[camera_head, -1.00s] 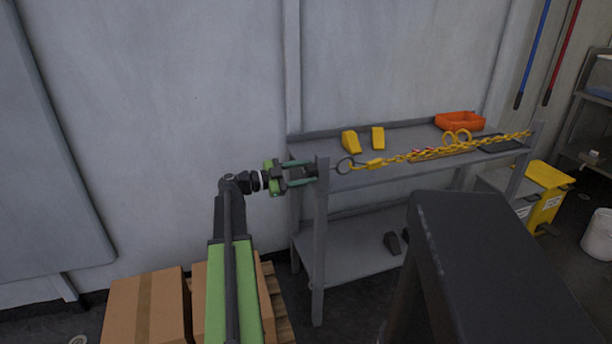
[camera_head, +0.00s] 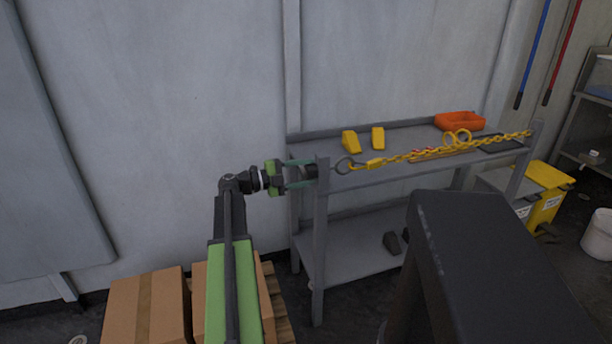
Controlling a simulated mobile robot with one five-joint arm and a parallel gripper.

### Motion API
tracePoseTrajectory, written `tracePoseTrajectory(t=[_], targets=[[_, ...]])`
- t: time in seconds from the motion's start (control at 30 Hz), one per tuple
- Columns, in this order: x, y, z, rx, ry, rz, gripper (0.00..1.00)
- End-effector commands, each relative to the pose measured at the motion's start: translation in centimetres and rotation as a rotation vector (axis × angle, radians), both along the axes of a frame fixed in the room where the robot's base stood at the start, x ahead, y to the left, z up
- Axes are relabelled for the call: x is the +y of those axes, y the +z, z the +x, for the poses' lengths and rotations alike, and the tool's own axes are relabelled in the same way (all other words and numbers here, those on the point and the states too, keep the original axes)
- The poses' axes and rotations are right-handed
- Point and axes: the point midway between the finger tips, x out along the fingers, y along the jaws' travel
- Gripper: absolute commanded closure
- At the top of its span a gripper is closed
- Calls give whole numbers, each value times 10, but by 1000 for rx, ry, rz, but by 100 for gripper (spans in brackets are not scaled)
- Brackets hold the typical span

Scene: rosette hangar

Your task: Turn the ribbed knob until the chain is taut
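The dark knob (camera_head: 311,171) is on the left end post of a grey shelf rack; its ribs are too small to make out. My gripper (camera_head: 304,173) reaches it from the left, with its two green fingers spread above and below the knob. A gap seems to show between the lower finger and the knob. A metal hook (camera_head: 342,166) on the other side of the post joins the yellow chain (camera_head: 400,158). The chain runs to the right end of the rack in a nearly straight line. Whether it is fully taut I cannot tell.
Two yellow blocks (camera_head: 350,142) and an orange tray (camera_head: 460,122) are on the top shelf (camera_head: 400,136). Dark objects lie on the lower shelf. Cardboard boxes (camera_head: 145,308) stand below my arm. A yellow-lidded bin (camera_head: 547,176) and a white bucket (camera_head: 598,238) are at right.

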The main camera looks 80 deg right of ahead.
Motion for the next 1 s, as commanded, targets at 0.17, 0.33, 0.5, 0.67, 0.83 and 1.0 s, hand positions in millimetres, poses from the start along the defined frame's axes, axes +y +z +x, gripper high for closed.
tracePoseTrajectory(t=[0.17,0.33,0.5,0.67,0.83,1.0], targets=[[0,0,0,1,0,2,40],[0,0,0,9,0,20,40],[0,0,0,134,0,289,40],[0,0,0,257,0,554,40],[0,0,0,298,0,642,40],[0,0,0,297,0,639,40]])
